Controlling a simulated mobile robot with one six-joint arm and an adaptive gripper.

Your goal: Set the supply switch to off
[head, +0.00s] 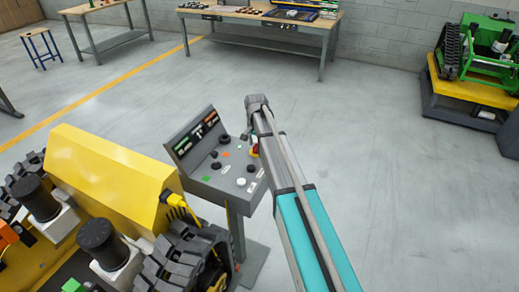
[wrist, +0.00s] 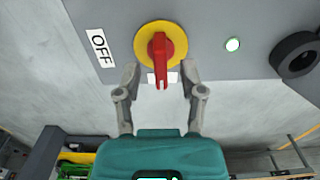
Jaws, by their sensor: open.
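The supply switch (wrist: 161,50) is a red handle on a round yellow plate, set in a grey panel. Its handle points toward my gripper, downward in the wrist view. An "OFF" label (wrist: 100,47) is to the left of the yellow plate, and the handle does not point at it. A white label below the plate is partly hidden by the handle. My gripper (wrist: 160,75) is open, one finger on each side of the handle's lower end; I cannot tell if either touches. In the head view the switch (head: 255,151) is partly hidden by my arm.
A lit round lamp (wrist: 232,45) and a black knob (wrist: 296,54) are to the right of the switch. The console (head: 225,186) stands on a post beside a yellow tracked carrier (head: 105,170). Workbenches stand behind.

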